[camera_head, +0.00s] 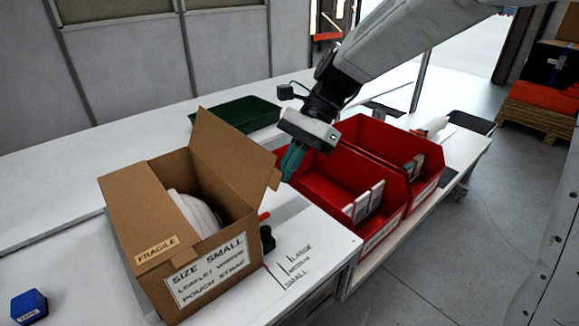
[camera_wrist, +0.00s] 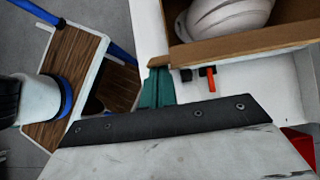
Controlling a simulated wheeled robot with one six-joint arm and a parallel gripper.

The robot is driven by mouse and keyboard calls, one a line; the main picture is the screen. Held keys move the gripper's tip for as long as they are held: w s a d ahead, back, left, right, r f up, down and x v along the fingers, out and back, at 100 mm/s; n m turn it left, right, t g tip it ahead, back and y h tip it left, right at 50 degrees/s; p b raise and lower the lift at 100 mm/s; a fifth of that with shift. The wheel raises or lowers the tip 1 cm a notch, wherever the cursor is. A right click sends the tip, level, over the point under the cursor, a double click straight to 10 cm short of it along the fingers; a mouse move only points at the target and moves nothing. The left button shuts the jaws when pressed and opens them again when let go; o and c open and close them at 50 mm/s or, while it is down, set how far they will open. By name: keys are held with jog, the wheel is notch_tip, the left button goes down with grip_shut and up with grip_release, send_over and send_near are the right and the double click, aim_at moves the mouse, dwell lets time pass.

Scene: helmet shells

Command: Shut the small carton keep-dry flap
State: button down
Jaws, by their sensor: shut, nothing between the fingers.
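The small carton (camera_head: 212,290) is a brown box with a "SIZE SMALL" label and a "FRAGILE" sticker. Its left flap (camera_head: 140,205) lies inward over part of the opening. Another flap (camera_head: 228,158) stands up and open at the back right; no keep-dry mark is readable on either. A white helmet shell (camera_head: 196,212) sits inside, partly hidden; it also shows in the wrist view (camera_wrist: 228,18). My gripper (camera_head: 290,165) has teal fingers, shut and empty, just right of the standing flap's edge. In the wrist view the fingers (camera_wrist: 157,88) are close beside the carton edge; contact is unclear.
Two red bins (camera_head: 325,185) with cards stand right of my gripper. A green tray (camera_head: 235,115) lies behind the carton. A blue block (camera_head: 28,305) is at the front left. Small black and orange items (camera_head: 266,236) lie by the carton's right side.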

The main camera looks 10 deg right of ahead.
jog(key=shift+s+a+r+h, duration=0.1)
jog(key=shift+a+r+h, duration=0.1)
jog(key=shift+h, duration=0.1)
jog(key=shift+s+a+r+t+h, duration=0.4)
jog(key=shift+a+t+h, duration=0.2)
jog(key=s+a+f+t+h, duration=0.7)
jog(key=s+a+t+h, duration=0.1)
jog(key=a+h, duration=0.4)
jog(key=shift+s+a+t+h, duration=0.2)
jog(key=shift+s+t+h, duration=0.15)
jog(key=shift+t+h, duration=0.45)
jog(key=shift+s+f, duration=0.1)
jog(key=shift+f, duration=0.2)
jog(key=shift+r, duration=0.15)
dwell(0.3)
